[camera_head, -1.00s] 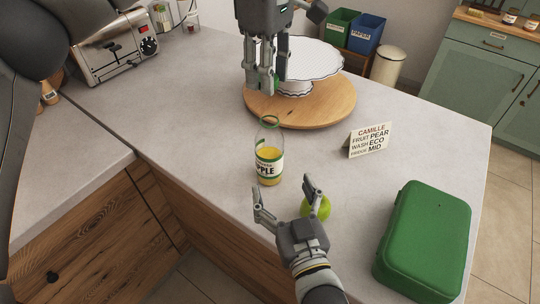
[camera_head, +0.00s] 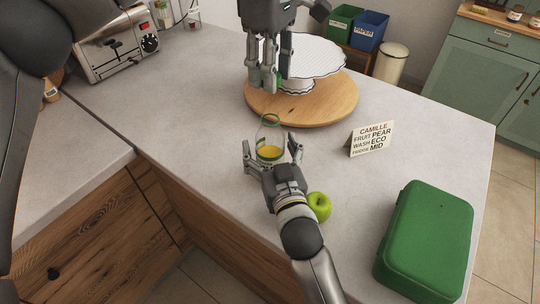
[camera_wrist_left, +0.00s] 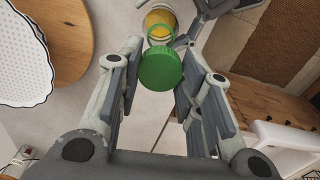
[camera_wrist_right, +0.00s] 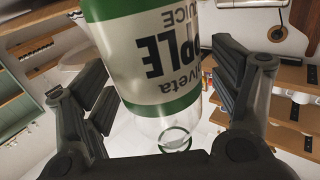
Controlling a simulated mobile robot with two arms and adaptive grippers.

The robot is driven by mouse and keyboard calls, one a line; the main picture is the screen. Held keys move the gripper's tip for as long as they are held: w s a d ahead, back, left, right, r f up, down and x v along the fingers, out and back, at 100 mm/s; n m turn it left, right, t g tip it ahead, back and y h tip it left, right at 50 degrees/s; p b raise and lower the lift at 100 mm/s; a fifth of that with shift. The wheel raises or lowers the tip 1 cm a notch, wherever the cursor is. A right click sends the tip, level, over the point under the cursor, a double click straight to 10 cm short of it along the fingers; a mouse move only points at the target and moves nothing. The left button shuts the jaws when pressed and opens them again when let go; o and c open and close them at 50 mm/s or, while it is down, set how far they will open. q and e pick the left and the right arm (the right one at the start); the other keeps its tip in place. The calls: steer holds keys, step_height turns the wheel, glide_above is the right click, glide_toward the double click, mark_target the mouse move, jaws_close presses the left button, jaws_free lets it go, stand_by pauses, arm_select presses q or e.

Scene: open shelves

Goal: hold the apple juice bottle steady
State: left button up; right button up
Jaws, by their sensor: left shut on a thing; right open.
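The apple juice bottle (camera_head: 270,153) stands upright on the counter, clear with yellow juice, a green and white label and an open neck with a green ring. My right gripper (camera_head: 272,147) is open with its fingers on either side of the bottle; in the right wrist view the bottle (camera_wrist_right: 150,60) fills the space between them. I cannot tell whether they touch it. My left gripper (camera_head: 270,83) is above and behind the bottle, shut on a green cap. The left wrist view shows the cap (camera_wrist_left: 160,70) between the fingers, with the bottle (camera_wrist_left: 158,20) beyond.
A green apple (camera_head: 319,206) lies close beside my right wrist. A green case (camera_head: 428,240), a name card (camera_head: 372,139) and a round wooden board (camera_head: 335,108) with a white cake stand (camera_head: 315,58) are on the counter. A toaster (camera_head: 115,45) stands at the back left.

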mark_target(270, 113)
steer(key=shift+w, duration=0.1)
steer(key=c, duration=1.5)
arm_select(q)
steer(key=shift+f, duration=2.5)
arm_select(e)
steer(key=shift+c, duration=0.2)
arm_select(q)
steer(key=shift+f, duration=0.1)
steer(key=shift+f, duration=0.8)
steer(key=shift+f, duration=0.55)
